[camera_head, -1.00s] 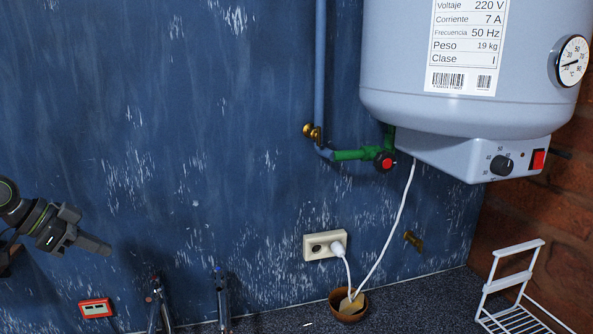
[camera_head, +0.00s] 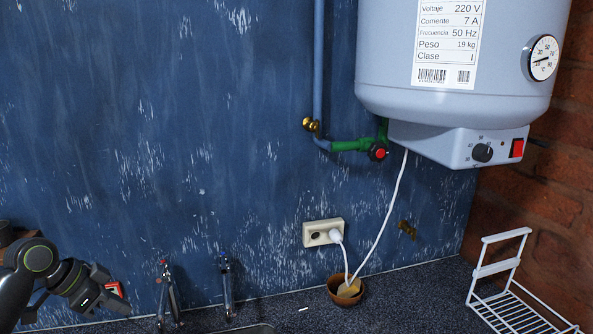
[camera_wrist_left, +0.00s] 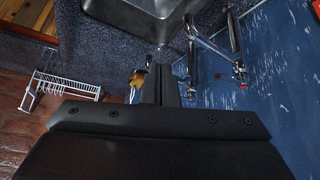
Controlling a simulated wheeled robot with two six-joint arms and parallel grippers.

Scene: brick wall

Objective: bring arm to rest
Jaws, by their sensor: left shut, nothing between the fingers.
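My left gripper (camera_head: 120,308) is at the lower left of the head view, in front of the blue wall, with its fingers together and nothing between them. In the left wrist view its shut fingers (camera_wrist_left: 161,84) point toward the counter, sink and taps. My right gripper is in neither view.
A water heater (camera_head: 450,60) hangs at upper right. A socket (camera_head: 318,233) with a white plug is on the wall above a brown bowl (camera_head: 338,294). Two taps (camera_head: 227,285) stand at a sink (camera_wrist_left: 142,18). A white rack (camera_head: 510,296) stands at right.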

